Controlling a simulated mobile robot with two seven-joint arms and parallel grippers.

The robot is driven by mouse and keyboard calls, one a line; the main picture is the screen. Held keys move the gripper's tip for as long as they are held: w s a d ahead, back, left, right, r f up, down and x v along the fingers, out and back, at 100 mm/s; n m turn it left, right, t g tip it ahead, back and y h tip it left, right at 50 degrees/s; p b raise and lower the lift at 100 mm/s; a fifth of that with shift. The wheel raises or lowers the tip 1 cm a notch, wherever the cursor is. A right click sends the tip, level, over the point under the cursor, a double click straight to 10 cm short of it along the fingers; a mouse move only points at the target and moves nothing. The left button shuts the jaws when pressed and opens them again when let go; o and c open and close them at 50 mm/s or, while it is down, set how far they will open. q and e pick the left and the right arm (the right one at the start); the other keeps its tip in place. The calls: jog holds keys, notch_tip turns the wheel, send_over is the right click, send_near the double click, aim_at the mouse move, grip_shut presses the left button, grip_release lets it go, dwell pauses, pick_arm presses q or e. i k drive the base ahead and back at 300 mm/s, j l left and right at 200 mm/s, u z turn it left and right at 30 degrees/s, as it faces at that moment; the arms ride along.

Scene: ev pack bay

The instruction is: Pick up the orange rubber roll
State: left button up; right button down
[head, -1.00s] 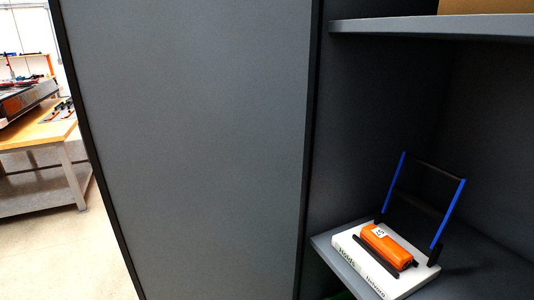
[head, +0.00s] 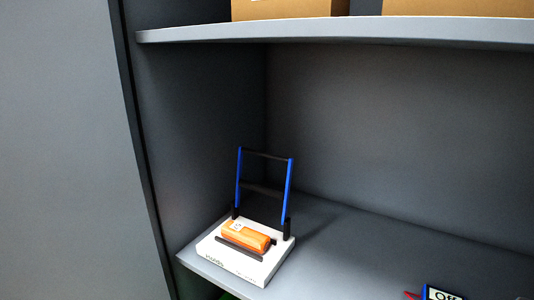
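No orange rubber roll can be made out for certain. An orange block-like object (head: 246,237) with a small white label lies on a white box (head: 232,262) with dark lettering, on the cabinet's middle shelf. A blue and black upright frame (head: 289,190) stands at the back of the white box. A dark bar lies along the front of the orange object. Neither of my grippers is in the head view.
The grey shelf (head: 340,245) is clear right of the white box. Cardboard boxes (head: 290,9) stand on the upper shelf (head: 330,33). A grey panel (head: 65,150) fills the left.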

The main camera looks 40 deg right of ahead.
aim_at(255, 241)
jog(key=k+j+z, duration=0.1)
jog(key=k+z, duration=0.25)
jog(key=k+j+z, duration=0.1)
jog(key=z, duration=0.3)
